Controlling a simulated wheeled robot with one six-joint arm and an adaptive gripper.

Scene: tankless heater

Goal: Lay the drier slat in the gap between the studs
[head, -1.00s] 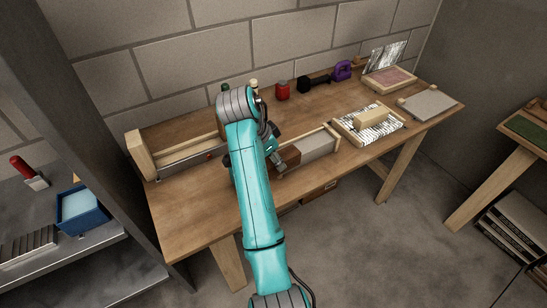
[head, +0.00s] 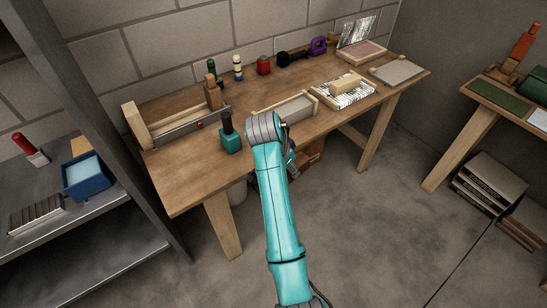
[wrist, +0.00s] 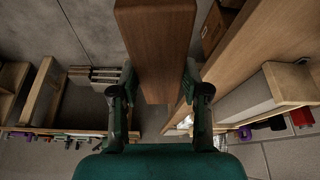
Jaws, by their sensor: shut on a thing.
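My gripper (wrist: 158,98) is shut on a plain brown wooden slat (wrist: 155,45), seen in the wrist view between the two fingers. The slat runs from the top edge of that view down past the fingertips. In the head view my teal arm hides the gripper and most of what it holds, at the front edge of the workbench (head: 190,180). In the wrist view the slat is in the air, with grey floor behind it and the bench edge to its right. I cannot identify the studs or their gap for certain in either view.
On the bench are a mitre box (head: 180,132), a teal bottle with a black top (head: 230,138), a grey block in a wooden frame (head: 290,107) and a striped tray (head: 357,94). A second bench (head: 500,100) stands right. A metal shelf (head: 90,240) stands left.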

